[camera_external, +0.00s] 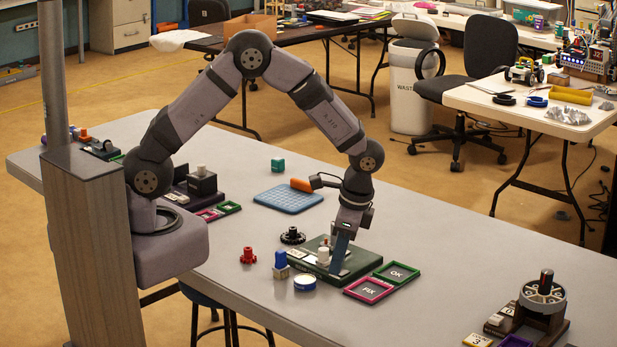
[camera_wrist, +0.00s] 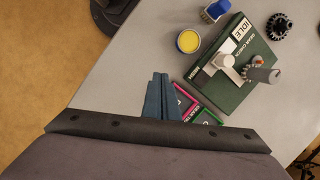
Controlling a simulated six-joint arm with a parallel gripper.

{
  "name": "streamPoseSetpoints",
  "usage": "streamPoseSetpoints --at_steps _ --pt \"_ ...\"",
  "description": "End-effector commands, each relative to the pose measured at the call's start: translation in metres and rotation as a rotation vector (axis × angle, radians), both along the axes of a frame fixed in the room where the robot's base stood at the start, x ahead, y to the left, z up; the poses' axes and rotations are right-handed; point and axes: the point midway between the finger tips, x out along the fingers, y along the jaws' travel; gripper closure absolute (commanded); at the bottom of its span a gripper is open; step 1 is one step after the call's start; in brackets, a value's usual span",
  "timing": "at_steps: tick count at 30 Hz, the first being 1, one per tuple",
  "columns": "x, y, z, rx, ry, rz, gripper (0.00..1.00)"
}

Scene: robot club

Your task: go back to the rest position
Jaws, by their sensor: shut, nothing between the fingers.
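My gripper (camera_external: 342,258) points down over the table, at the front of the green gear check board (camera_external: 368,262) in the external view. Its blue fingers are together and empty; they also show in the wrist view (camera_wrist: 160,92). The board (camera_wrist: 236,92) carries a white knob, a grey post and a label reading IDLE in the wrist view. In that view the fingertips are to the left of the board, apart from it in the picture. I cannot tell the exact height of the fingertips above the table.
The magenta FIX tray (camera_external: 369,290) and green OK tray (camera_external: 397,274) lie beside the board. A black gear (camera_external: 293,236), red gear (camera_external: 248,256), blue-topped stamp (camera_external: 281,262) and round tin (camera_external: 305,282) stand nearby.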

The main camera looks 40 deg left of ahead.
Motion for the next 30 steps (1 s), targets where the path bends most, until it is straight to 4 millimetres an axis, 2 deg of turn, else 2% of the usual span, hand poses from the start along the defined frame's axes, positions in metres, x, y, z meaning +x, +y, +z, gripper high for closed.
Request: streamPoseSetpoints --at_steps 1,6,12,14,17,22,27,30 --pt "-0.018 0.008 -0.002 -0.005 0.011 0.064 1.00" --pt "-0.068 0.053 0.002 -0.031 0.031 0.335 1.00" --pt "-0.118 0.120 0.026 -0.076 0.037 0.618 1.00" --pt "-0.128 0.137 0.034 -0.089 0.030 0.691 1.00" --pt "-0.130 0.159 0.047 -0.121 -0.014 0.795 1.00" --pt "-0.105 0.187 0.072 -0.188 -0.131 0.937 1.00" --pt "-0.100 0.203 0.078 -0.198 -0.164 1.008 1.00" --pt "-0.100 0.206 0.078 -0.196 -0.164 1.020 1.00"
